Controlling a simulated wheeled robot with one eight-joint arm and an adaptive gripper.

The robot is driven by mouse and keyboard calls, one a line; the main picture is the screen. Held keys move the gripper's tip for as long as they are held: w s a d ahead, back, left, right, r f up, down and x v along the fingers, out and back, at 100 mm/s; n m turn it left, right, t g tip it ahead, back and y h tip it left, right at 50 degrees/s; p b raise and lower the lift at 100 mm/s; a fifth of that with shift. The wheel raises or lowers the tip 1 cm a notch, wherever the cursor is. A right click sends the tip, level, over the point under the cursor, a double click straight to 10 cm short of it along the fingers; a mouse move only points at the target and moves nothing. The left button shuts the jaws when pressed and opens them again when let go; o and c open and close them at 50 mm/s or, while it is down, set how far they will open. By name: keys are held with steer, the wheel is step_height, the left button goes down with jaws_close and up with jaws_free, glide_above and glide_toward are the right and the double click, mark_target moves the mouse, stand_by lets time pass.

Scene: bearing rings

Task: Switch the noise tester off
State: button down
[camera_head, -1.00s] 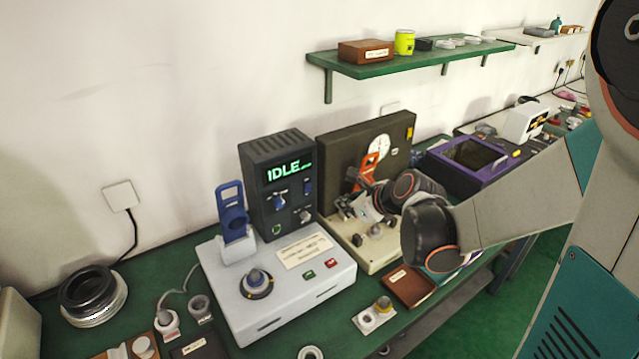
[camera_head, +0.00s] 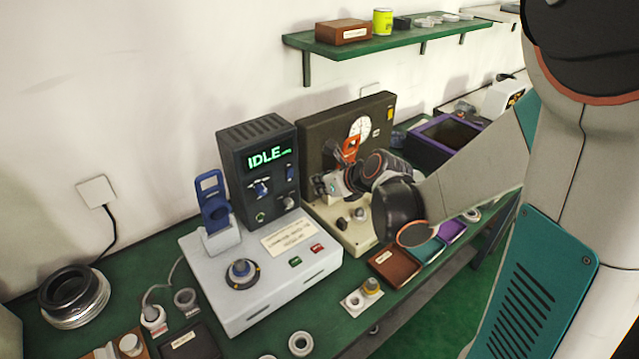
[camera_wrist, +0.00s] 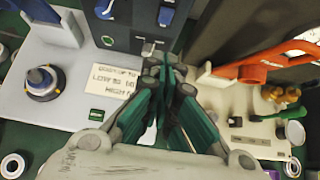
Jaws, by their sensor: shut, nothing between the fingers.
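The noise tester is a pale grey base (camera_head: 215,287) with a dark control box (camera_head: 232,146) at its back. A green lit display (camera_head: 268,155) on the box reads IDLE. Below it are a blue and silver knob (camera_head: 258,189), a blue rocker switch (camera_head: 290,173), a silver toggle (camera_head: 288,201) and a green button (camera_head: 260,217). My gripper (camera_head: 322,186) is shut and empty, just right of the box. In the wrist view its fingertips (camera_wrist: 166,66) are near the toggle (camera_wrist: 149,48), below the blue rocker (camera_wrist: 166,15); whether they touch the box I cannot tell.
A second tester with a dial (camera_head: 360,128) and an orange lever (camera_head: 350,150) stands close on the right. A blue lever clamp (camera_head: 213,205) rises at the base's left. Trays (camera_head: 395,261) and rings (camera_head: 301,343) lie along the bench front.

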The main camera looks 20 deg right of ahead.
mark_target(290, 174)
steer(key=w+a+f+b, duration=0.2)
steer(key=w+a+f, duration=0.1)
steer(key=w, duration=0.6)
steer(key=shift+f, duration=0.5)
steer(key=shift+w+d, duration=0.15)
